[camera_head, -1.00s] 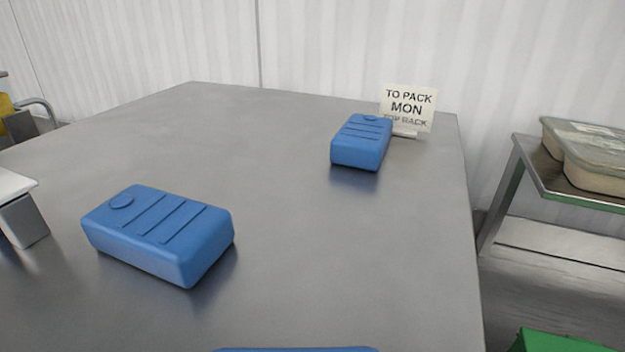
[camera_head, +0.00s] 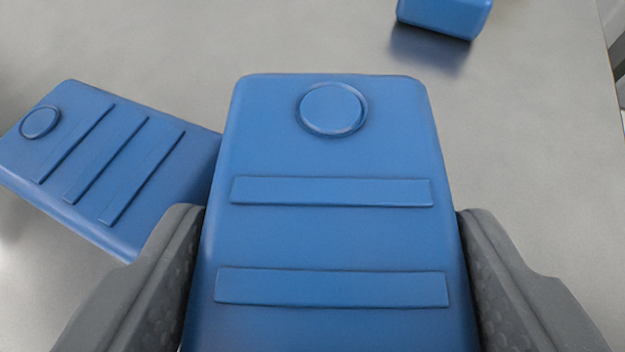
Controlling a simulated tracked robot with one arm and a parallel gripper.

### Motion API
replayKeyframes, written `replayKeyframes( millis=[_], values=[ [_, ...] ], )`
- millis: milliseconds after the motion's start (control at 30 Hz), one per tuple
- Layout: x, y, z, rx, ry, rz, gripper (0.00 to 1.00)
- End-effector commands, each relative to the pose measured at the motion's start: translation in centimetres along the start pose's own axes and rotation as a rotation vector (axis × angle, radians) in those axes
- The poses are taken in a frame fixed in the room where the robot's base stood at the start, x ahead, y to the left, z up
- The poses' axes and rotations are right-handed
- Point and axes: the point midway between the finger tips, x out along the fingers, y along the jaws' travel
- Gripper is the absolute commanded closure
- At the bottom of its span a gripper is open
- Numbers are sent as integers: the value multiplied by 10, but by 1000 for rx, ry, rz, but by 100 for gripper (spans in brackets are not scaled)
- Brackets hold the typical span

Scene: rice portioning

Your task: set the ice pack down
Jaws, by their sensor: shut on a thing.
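A blue ice pack (camera_head: 335,235) with a round cap and raised bars fills the middle of the view. My gripper (camera_head: 330,215) is shut on it, with a grey finger against each long side. The pack's near end is cut off by the bottom edge. I cannot tell whether its underside touches the table. A second blue ice pack (camera_head: 105,160) lies on the table to the left, turned at an angle and partly hidden by the held pack and my left finger. A third blue pack (camera_head: 445,14) lies beyond at the upper right, cut off by the top edge.
The table's edge runs down the right side of the view.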

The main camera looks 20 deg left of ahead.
Motion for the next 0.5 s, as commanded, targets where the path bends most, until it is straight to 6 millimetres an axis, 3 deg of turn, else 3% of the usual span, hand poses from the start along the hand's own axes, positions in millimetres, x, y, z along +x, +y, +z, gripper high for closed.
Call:
replayKeyframes(
  millis=[233, 500],
  values=[
    [9, -3, -2, 1, 1, -3, 69],
    [22, -3, 24, 3, -3, -4, 69]
  ],
)
